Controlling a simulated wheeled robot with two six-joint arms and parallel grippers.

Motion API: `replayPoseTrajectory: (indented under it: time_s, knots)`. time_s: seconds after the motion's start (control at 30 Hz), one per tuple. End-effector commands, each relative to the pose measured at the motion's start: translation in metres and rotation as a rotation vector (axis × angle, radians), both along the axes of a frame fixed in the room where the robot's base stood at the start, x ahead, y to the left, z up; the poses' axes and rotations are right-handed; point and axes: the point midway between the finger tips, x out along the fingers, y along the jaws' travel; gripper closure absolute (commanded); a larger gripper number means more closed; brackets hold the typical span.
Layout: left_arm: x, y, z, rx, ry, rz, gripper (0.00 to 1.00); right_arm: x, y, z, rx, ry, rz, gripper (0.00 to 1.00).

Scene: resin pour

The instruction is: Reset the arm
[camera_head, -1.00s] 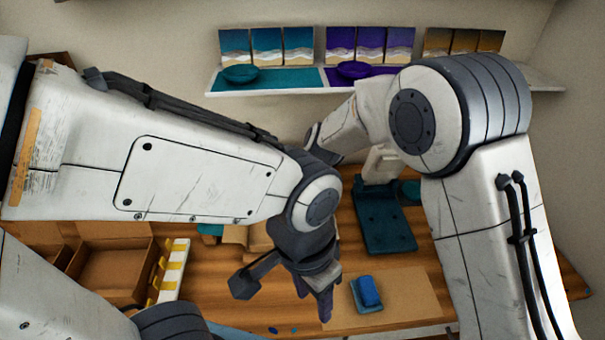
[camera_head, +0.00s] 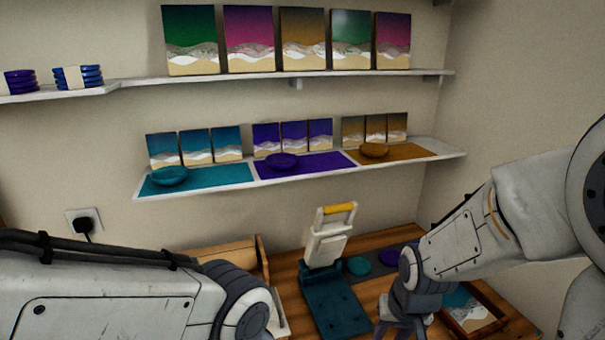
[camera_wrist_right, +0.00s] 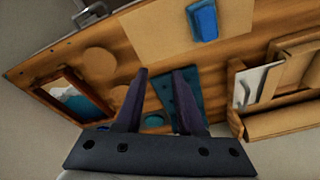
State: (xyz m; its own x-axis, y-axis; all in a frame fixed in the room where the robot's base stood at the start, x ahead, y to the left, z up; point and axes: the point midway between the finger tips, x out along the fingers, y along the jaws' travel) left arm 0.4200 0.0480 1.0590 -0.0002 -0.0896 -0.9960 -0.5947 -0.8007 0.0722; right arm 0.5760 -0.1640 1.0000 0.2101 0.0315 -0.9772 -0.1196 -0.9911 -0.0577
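My right arm comes in from the right in the head view, with its gripper (camera_head: 402,328) low over the table and cut off by the bottom edge. The right wrist view shows its two dark fingers (camera_wrist_right: 160,72) apart with nothing between them, pointing over the wooden table. My left arm crosses the lower left of the head view. Its gripper is below the picture.
A teal press-like stand (camera_head: 335,302) with a yellow-handled top is left of my right gripper. A framed beach picture (camera_head: 474,310) lies right of it. A blue block (camera_wrist_right: 203,20) lies on a tan mat (camera_wrist_right: 150,32). A shelf (camera_head: 300,178) holds coloured mats and bowls.

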Motion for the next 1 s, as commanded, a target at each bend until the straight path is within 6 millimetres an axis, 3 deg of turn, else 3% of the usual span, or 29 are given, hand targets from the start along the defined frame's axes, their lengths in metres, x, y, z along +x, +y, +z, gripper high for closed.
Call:
replayPoseTrajectory:
  time_s: [0.17,0.57,0.8,1.0]
  knots:
    - [0.000,0.000,0.000,0.000,0.000,0.000,0.50,-0.022,-0.024,0.000,-0.064,-0.024,0.125,0.62]
    - [0.000,0.000,0.000,0.000,0.000,0.000,0.50,-0.054,0.046,0.022,-0.039,0.032,0.353,0.62]
    - [0.000,0.000,0.000,0.000,0.000,0.000,0.50,-0.102,0.092,0.042,-0.028,0.088,0.568,0.62]
    - [0.000,0.000,0.000,0.000,0.000,0.000,0.50,-0.146,0.114,0.056,-0.025,0.142,0.737,0.62]
